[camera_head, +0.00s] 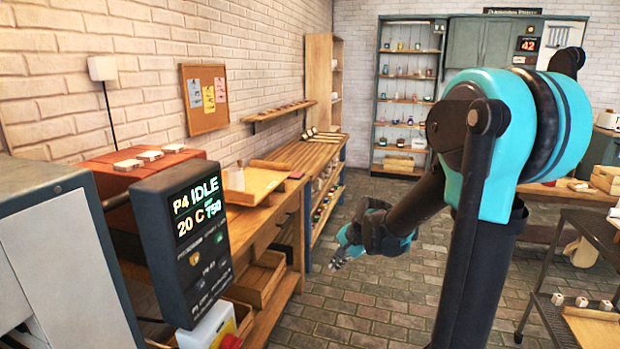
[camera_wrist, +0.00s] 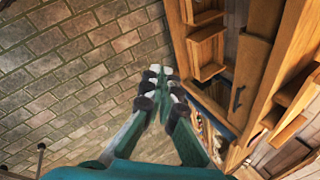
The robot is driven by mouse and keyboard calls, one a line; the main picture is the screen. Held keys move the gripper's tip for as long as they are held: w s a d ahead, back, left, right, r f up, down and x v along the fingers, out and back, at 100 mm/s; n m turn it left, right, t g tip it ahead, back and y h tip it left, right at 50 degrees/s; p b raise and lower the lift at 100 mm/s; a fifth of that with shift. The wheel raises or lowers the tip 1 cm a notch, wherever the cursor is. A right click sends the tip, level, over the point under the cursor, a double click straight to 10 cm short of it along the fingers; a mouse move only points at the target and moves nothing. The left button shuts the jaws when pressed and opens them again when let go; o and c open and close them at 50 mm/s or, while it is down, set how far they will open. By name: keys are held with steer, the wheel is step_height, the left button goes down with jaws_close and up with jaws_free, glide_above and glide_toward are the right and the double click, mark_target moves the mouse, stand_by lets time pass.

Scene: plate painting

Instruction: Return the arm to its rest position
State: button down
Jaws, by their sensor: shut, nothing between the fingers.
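My gripper (camera_head: 341,259) hangs over the brick floor in the head view, at the end of my teal and black arm. It points down and to the left, in front of the wooden workbench. In the wrist view my gripper (camera_wrist: 160,74) has its fingertips together and nothing between them. The floor (camera_wrist: 75,75) lies beyond the fingers on the left, and wooden bench shelving is close on the right.
A kiln control box (camera_head: 190,240) reading IDLE stands at the left. The wooden bench (camera_head: 258,222) with drawers runs along the left wall. A dark metal rack (camera_head: 555,310) stands at the lower right. Open brick floor (camera_head: 375,300) lies between them.

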steer(key=s+d+f+n+h, duration=0.2)
steer(key=s+d+n, duration=0.2)
steer(key=s, duration=0.6)
steer(key=s+d+f+n+h, duration=0.1)
steer(key=s+d+f+n, duration=0.2)
steer(key=s+d+n, duration=0.2)
steer(key=s+d, duration=0.2)
steer(key=s, duration=0.2)
steer(key=shift+s+n+h, duration=0.3)
steer(key=shift+s+h, duration=0.05)
steer(key=shift+h, duration=0.05)
